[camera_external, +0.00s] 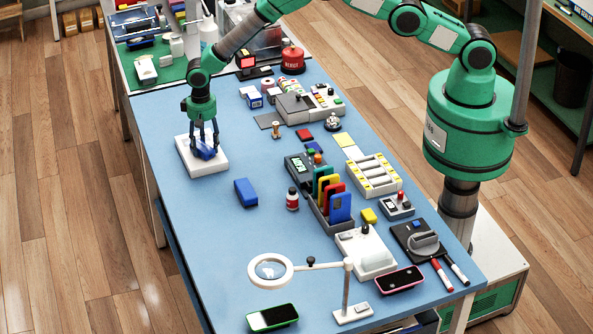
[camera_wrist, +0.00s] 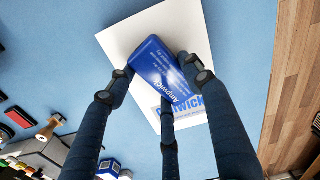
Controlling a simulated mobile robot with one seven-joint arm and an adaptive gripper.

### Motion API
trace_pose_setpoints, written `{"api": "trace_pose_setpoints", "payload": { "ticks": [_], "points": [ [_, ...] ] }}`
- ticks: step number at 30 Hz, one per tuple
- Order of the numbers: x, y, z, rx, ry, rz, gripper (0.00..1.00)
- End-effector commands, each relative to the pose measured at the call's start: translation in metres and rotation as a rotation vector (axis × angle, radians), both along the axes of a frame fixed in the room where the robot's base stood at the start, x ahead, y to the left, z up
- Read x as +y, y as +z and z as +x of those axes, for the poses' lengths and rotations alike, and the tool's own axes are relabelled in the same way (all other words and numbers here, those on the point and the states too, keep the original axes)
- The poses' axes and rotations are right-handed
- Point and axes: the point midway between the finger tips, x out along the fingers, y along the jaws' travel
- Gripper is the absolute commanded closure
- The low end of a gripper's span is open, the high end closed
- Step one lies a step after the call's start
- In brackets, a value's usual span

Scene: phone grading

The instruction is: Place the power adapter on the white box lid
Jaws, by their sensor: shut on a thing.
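The white box lid (camera_external: 211,167) lies flat on the blue table near its left edge. In the wrist view the lid (camera_wrist: 172,18) fills the middle and bears blue print along one end. My gripper (camera_external: 205,143) is over the lid, pointing down, its dark fingers shut around a blue block with white print (camera_external: 206,154). The block also shows in the wrist view (camera_wrist: 156,68), between the fingers (camera_wrist: 160,82) and over the lid. I take this block to be the power adapter; its print does not say so. Whether its underside touches the lid is hidden.
Another blue block (camera_external: 246,192) lies apart to the right of the lid. A small bottle (camera_external: 292,199) and a rack of coloured cards (camera_external: 330,201) stand further right. A ring magnifier (camera_external: 270,269) stands at the front. The table around the lid is mostly bare.

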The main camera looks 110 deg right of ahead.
Motion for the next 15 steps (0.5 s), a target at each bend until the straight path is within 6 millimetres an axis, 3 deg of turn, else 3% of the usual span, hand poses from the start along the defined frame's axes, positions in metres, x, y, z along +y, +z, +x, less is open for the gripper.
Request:
{"api": "trace_pose_setpoints", "payload": {
  "ticks": [10,11,13,15],
  "points": [
    [-0.0002,-0.0024,0.0004,-0.001,0.0,-0.001,0.8],
    [0.0,-0.002,0.0002,-0.001,0.0,0.0,0.43],
    [0.0,-0.0018,0.0002,-0.001,0.0,0.0,0.3],
    [-0.0001,-0.0017,0.0003,-0.001,0.0,0.0,0.3]
  ]
}}
